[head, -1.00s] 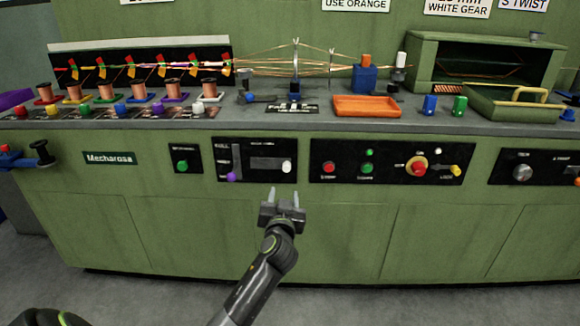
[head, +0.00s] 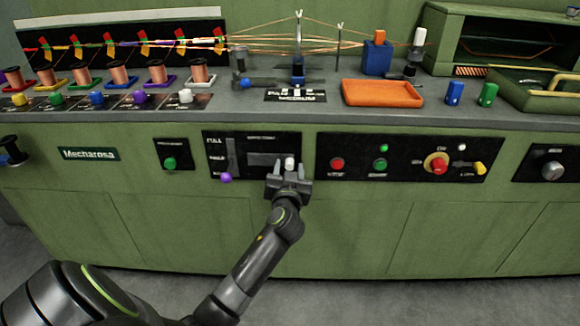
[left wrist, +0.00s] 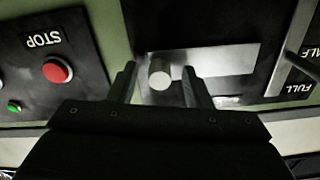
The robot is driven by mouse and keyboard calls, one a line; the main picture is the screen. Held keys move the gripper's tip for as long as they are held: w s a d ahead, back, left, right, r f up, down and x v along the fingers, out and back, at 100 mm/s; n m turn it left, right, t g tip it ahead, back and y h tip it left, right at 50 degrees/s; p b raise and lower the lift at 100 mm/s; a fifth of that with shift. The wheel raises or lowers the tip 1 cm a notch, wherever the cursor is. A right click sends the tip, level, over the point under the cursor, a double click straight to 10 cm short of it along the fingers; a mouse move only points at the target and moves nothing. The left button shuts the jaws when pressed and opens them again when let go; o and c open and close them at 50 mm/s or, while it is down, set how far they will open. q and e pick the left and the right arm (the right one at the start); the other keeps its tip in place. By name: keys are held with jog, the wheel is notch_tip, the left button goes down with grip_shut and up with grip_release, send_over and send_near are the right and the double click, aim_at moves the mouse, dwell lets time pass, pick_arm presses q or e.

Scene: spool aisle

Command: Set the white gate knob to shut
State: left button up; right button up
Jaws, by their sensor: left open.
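The white gate knob (head: 290,162) sits at the right end of a grey slot plate (head: 262,159) on a black panel on the green machine's front. My left gripper (head: 288,172) is at the panel, just below the knob in the head view, with its fingers on either side of it. In the left wrist view the knob (left wrist: 160,74) shows between the two open fingers of the left gripper (left wrist: 160,85). I cannot tell whether either finger touches it. The panel's lettering is too small to read in full. My right gripper is not in view.
A purple knob (head: 226,178) is to the left on the same panel. A green button (head: 170,163) is farther left. To the right are a red button (head: 337,163), a green button (head: 380,164) and a red knob (head: 437,164). An orange tray (head: 382,93) is on the worktop.

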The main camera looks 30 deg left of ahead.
pick_arm(q)
jog(key=shift+c, duration=0.4)
jog(key=shift+c, duration=1.1)
grip_shut()
